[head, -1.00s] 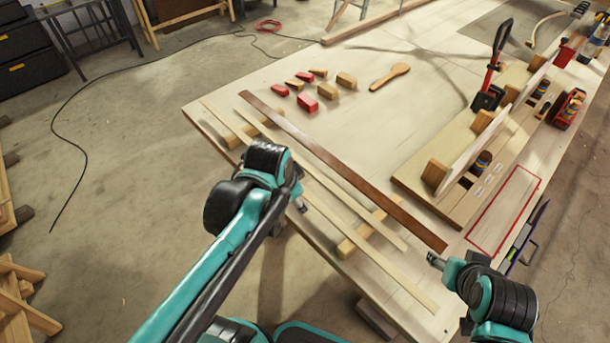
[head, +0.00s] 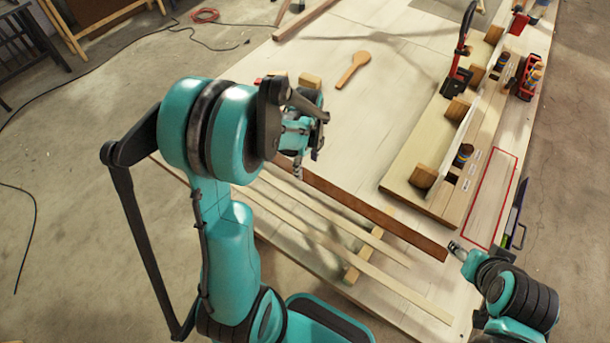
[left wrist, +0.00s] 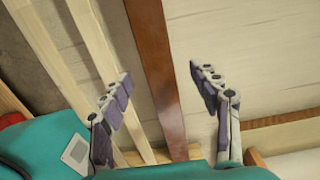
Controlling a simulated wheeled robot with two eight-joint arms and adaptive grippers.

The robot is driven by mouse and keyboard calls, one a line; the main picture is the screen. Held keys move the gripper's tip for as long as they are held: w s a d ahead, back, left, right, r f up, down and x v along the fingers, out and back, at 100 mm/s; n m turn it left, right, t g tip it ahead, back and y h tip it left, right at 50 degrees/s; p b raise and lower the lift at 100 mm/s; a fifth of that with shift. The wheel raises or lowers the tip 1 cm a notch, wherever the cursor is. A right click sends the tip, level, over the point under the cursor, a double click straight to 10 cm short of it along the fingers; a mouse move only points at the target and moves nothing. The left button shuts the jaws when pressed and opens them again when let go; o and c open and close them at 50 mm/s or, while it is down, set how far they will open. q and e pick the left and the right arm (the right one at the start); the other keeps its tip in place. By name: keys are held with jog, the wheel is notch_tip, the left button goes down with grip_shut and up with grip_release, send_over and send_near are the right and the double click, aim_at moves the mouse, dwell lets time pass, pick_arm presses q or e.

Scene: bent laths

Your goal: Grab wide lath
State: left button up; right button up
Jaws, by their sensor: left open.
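The wide lath (head: 375,213) is a dark brown strip lying slantwise on the workbench. My left arm hides its far part in the head view. In the left wrist view the wide lath (left wrist: 155,65) runs between the two fingers of my left gripper (left wrist: 160,78). These fingers stand apart, one on each side of it, with no visible contact. In the head view my left gripper (head: 297,165) is over the lath. My right gripper (head: 457,249) is beside the lath's near end; its finger state is too small to tell.
Pale thin laths (head: 345,233) lie left of the wide lath, over a wooden support bar (head: 368,248). A wooden spoon (head: 353,68) lies farther back. A board with clamps and blocks (head: 420,150) stands to the right, near a red-outlined rectangle (head: 492,195). The bench middle is clear.

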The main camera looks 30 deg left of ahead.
aim_at(305, 174)
pick_arm(q)
jog(key=f, duration=0.3)
jog(key=shift+s+a+f+b, duration=0.1)
jog(key=shift+a+f+b, duration=0.05)
jog(key=shift+a+b, duration=0.15)
jog(key=c, duration=1.3)
jog(key=shift+c, duration=0.2)
